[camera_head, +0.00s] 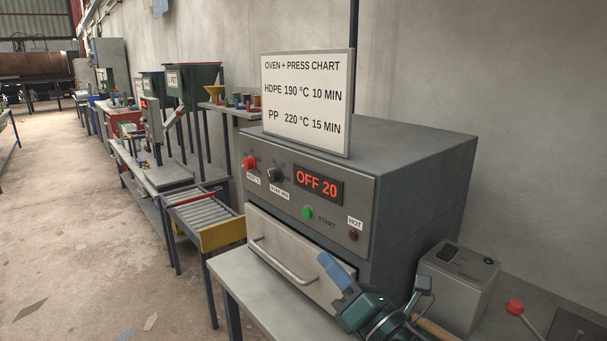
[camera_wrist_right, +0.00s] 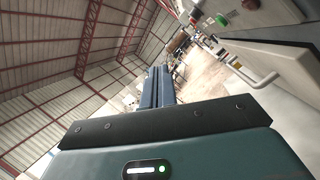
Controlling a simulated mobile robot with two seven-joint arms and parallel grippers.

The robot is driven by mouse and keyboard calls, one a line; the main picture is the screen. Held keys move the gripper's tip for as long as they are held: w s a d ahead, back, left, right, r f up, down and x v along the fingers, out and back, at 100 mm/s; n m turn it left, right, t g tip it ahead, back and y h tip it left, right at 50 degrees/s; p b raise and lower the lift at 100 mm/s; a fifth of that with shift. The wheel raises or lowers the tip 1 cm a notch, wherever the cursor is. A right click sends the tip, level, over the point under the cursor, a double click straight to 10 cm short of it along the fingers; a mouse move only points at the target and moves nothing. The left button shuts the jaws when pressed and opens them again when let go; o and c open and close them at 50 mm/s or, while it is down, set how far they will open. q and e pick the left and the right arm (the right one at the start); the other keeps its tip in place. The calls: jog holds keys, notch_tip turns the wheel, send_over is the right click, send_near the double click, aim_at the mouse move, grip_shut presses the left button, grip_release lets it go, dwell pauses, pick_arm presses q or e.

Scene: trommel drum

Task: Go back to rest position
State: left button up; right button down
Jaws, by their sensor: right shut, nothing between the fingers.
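My right gripper (camera_head: 329,271) is at the lower right in the head view, in front of the oven's drawer front. Its blue fingers are shut with nothing between them. The closed fingers (camera_wrist_right: 157,88) also show in the right wrist view, pointing away toward the hall and the roof. The fingers appear apart from the oven handle (camera_head: 283,263), though the exact gap cannot be told. My left gripper is in neither view.
The grey oven (camera_head: 420,170) stands on a bench (camera_head: 240,285); its display reads OFF 20. A chart sign (camera_head: 305,102) is on top. A grey box (camera_head: 458,285) and a red-knobbed lever (camera_head: 515,307) are to the right. A roller conveyor (camera_head: 203,212) stands left. The floor (camera_head: 80,230) is open.

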jog(key=s+d+f+m+h, duration=0.2)
jog(key=d+f+m+h, duration=0.7)
jog(key=m, duration=0.6)
jog(key=s+d+f+m+g+h, duration=0.1)
jog(key=s+d+f+m+g, duration=0.1)
jog(key=s+f+m+g, duration=0.1)
jog(key=s+d+f+m+g+h, duration=0.2)
jog(key=s+f+m+g, duration=0.1)
jog(key=s+f+m, duration=0.3)
jog(key=s+d+f+m+g+h, duration=0.1)
jog(key=s+d+f+m+g, duration=0.1)
jog(key=s+f+m+g, duration=0.1)
jog(key=shift+s+d+f+m, duration=0.1)
jog(key=shift+s+f+m, duration=0.25)
jog(key=shift+s, duration=0.3)
jog(key=shift+s+d+f+m, duration=0.1)
jog(key=shift+s+f+m, duration=0.1)
jog(key=shift+s+m, duration=0.3)
jog(key=shift+s+d+f+m, duration=0.1)
jog(key=shift+s+f+m, duration=0.2)
jog(key=shift+s, duration=0.45)
jog(key=s+f+m+g, duration=0.3)
jog(key=s+m+g, duration=0.1)
jog(key=s, duration=0.6)
jog(key=w+a+f+n+t+y, duration=0.1)
jog(key=w+a+f+t+y, duration=0.2)
jog(key=w+a+f+t, duration=0.2)
jog(key=shift+w+a+f+t, duration=0.25)
jog(key=shift+w+f+t, duration=0.3)
jog(key=shift+f, duration=0.85)
